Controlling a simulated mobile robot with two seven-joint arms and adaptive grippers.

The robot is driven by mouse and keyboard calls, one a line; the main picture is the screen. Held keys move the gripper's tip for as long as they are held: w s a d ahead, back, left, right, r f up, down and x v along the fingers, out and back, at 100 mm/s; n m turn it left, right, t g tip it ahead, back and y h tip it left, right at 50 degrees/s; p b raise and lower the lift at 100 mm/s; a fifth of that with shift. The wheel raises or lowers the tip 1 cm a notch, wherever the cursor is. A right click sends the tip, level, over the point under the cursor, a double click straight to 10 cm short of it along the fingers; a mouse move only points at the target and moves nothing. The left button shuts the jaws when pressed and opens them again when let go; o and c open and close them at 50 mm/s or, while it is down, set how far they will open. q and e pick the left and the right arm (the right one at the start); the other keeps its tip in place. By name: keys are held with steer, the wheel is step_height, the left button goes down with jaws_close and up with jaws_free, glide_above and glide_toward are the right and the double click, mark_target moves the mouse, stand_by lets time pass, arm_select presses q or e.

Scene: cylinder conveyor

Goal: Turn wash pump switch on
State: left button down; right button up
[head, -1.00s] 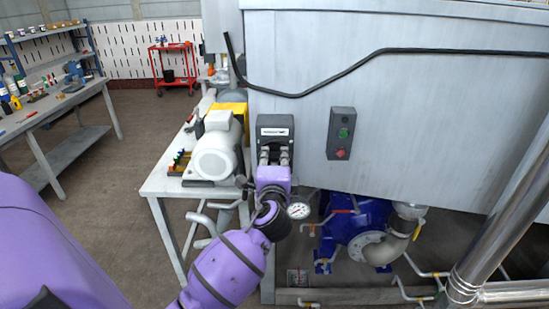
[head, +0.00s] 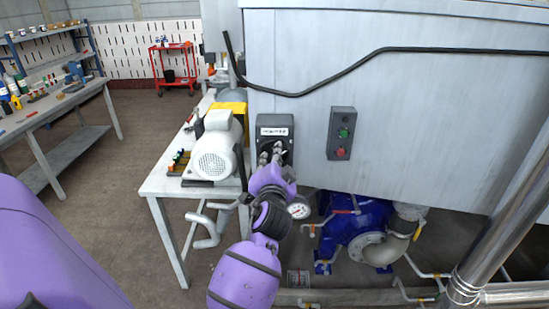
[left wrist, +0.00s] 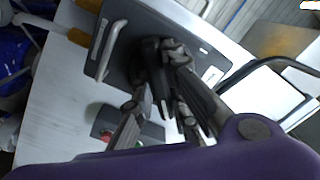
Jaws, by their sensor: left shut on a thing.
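The switch box (head: 275,132) is a dark grey box with a white label, mounted on the grey panel. My left gripper (head: 277,153) is at the lower front of the box, its fingers tilted. In the left wrist view the box (left wrist: 117,45) lies beyond the fingers, with a metal bar handle on its face. My left gripper (left wrist: 165,55) is shut on the black switch knob (left wrist: 150,62), which is partly hidden by the fingers. The knob's exact angle is hard to read. My right gripper is not in view.
A control box (head: 341,133) with green and red buttons is right of the switch box. A white motor (head: 217,155) sits on a bench to the left. A gauge (head: 299,208) and a blue pump (head: 352,225) are below. A black cable (head: 350,72) crosses the panel.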

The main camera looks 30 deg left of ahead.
arm_select(q)
steer(key=n, duration=0.3)
steer(key=shift+n, duration=0.4)
steer(key=n, duration=0.2)
steer(key=shift+n, duration=0.3)
steer(key=shift+r+n+p, duration=0.1)
steer(key=shift+n+p, duration=0.2)
steer(key=shift+n, duration=1.4)
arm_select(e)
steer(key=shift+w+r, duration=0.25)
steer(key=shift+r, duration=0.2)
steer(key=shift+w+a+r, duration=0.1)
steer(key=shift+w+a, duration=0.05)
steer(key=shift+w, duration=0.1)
arm_select(q)
steer(key=c, duration=1.7)
jaws_free()
steer(key=shift+c, duration=0.2)
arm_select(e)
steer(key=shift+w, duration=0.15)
